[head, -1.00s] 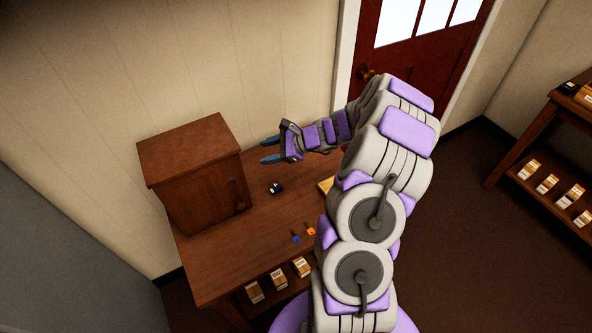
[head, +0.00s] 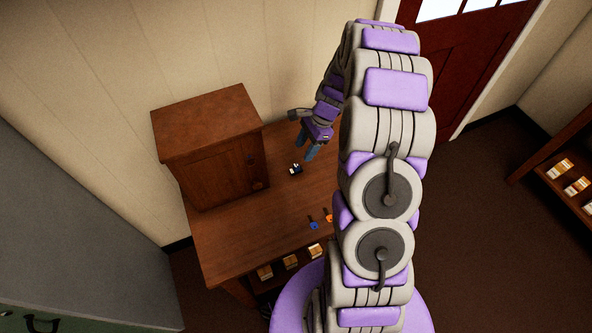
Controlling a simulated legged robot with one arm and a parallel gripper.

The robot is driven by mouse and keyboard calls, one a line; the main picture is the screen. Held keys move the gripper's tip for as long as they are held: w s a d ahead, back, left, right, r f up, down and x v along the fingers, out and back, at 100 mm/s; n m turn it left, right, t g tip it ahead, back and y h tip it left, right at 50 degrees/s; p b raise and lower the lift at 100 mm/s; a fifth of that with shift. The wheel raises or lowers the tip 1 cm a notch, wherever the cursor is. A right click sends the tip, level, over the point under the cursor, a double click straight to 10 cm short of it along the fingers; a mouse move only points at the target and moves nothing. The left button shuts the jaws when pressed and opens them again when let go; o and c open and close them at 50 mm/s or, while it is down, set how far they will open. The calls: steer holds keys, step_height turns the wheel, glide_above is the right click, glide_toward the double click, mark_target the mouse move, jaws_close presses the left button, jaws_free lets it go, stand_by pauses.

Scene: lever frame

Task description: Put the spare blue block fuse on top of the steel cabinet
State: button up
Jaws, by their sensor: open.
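A small blue piece (head: 313,224), likely the blue block fuse, lies on the wooden table (head: 240,240) near its front edge, beside a small orange piece (head: 328,217). My gripper (head: 311,153) is open and points down over the back of the table. It is well behind the blue piece and close to a small black and white object (head: 296,168); I cannot tell if it is clear of that object. At the far left is a large grey surface (head: 80,190) with a green, handled front (head: 70,322) at the bottom, which may be the steel cabinet.
A brown wooden cabinet (head: 210,125) stands on the table's left, against the wall. Several small boxes (head: 290,262) sit on a shelf under the table's front. My arm hides the table's right side. A shelf with boxes (head: 575,185) is at far right.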

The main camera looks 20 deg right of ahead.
mark_target(297, 165)
steer(key=b+x, duration=0.1)
steer(key=x, duration=0.3)
steer(key=shift+f, duration=0.3)
steer(key=shift+d+f, duration=0.25)
steer(key=shift+f, duration=0.15)
steer(key=b+x, duration=0.1)
steer(key=x, duration=0.1)
steer(key=b+x, duration=0.1)
steer(key=x, duration=0.2)
steer(key=shift+w+a+r, duration=0.15)
steer(key=shift+a, duration=0.15)
steer(key=shift+d, duration=0.25)
steer(key=c, duration=0.4)
jaws_close()
